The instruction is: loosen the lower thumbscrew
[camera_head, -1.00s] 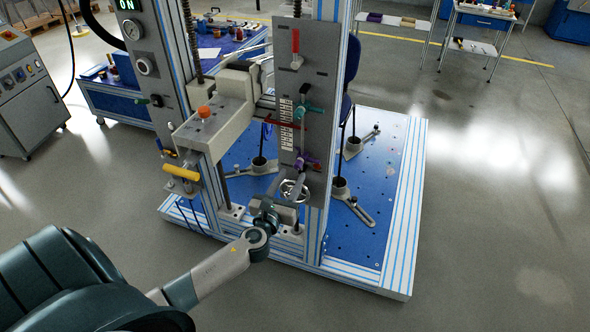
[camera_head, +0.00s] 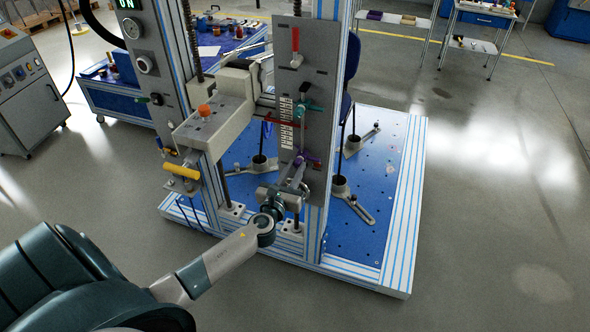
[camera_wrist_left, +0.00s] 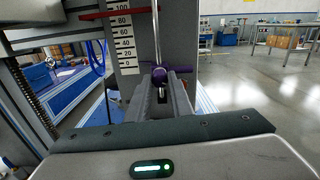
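The lower thumbscrew is a purple knob (camera_head: 313,162) low on the grey upright plate (camera_head: 316,69) of the test rig. My left gripper (camera_head: 296,176) reaches up to it from below. In the left wrist view the purple knob (camera_wrist_left: 160,76) shows between and just beyond the two fingertips (camera_wrist_left: 162,84). The fingers are apart, with a dark gap between them; I cannot tell whether either touches the knob. A teal thumbscrew (camera_head: 309,107) sits higher on the same plate. My right gripper is not in view.
The blue base plate (camera_head: 386,190) lies below. Open floor (camera_head: 490,220) is at the right.

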